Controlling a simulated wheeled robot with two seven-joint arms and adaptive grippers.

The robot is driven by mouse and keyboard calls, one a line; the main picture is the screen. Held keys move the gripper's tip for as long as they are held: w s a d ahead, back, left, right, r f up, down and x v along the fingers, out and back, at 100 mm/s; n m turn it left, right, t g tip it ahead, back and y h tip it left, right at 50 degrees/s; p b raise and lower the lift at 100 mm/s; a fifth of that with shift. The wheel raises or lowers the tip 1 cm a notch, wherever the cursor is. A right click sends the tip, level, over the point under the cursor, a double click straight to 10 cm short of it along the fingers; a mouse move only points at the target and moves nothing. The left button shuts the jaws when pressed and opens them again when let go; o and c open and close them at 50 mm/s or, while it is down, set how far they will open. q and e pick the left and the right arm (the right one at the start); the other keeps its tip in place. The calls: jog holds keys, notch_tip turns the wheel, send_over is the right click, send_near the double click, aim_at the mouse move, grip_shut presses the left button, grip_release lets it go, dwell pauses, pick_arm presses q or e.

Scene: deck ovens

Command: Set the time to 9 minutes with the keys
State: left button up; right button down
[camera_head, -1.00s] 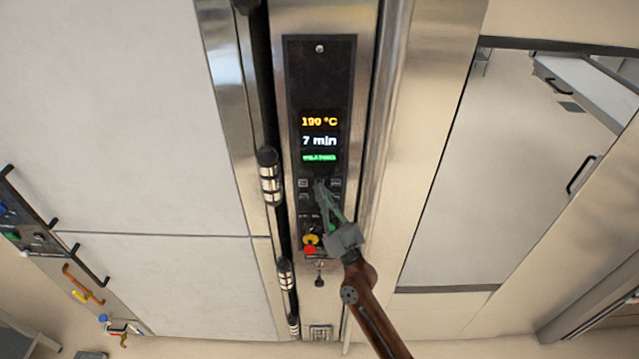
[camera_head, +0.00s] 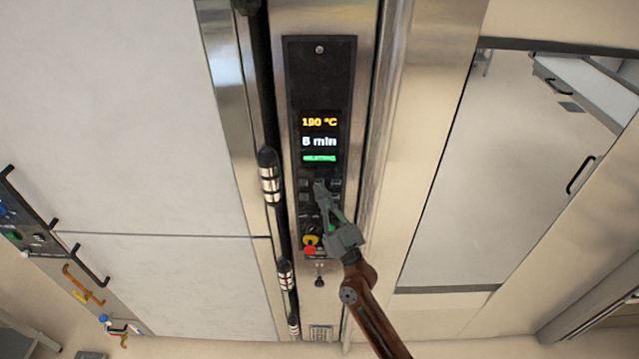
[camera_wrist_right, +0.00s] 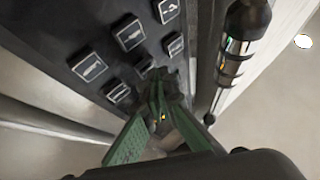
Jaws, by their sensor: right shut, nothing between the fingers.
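The black control panel (camera_head: 318,75) stands upright on a steel column. Its display (camera_head: 319,141) shows an orange temperature line, a white line that looks like 8 min, and a green line. Two rows of small dark keys (camera_head: 304,184) sit below; they also show large in the right wrist view (camera_wrist_right: 129,34). My right gripper (camera_head: 320,187) is shut and empty, its tips at the middle of the keys. In the wrist view its tips (camera_wrist_right: 157,76) are beside a middle key (camera_wrist_right: 145,67); I cannot tell whether they touch it. My left gripper is not in view.
A red and yellow knob (camera_head: 311,243) sits under the keys, close to my gripper. A black and steel handle bar (camera_head: 268,175) runs along the panel's left side. Large pale door panels (camera_head: 150,150) fill the left.

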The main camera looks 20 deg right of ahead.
jog(key=shift+s+a, duration=0.15)
jog(key=shift+s, duration=0.45)
jog(key=shift+w, duration=0.15)
jog(key=shift+w, duration=0.35)
jog(key=shift+w+d, duration=0.25)
jog(key=shift+w, duration=0.1)
dwell(0.8)
jog(key=shift+s+a+p, duration=0.1)
jog(key=shift+s+p, duration=0.1)
jog(key=shift+p, duration=0.1)
jog(key=shift+s+a, duration=0.15)
jog(key=shift+s, duration=0.5)
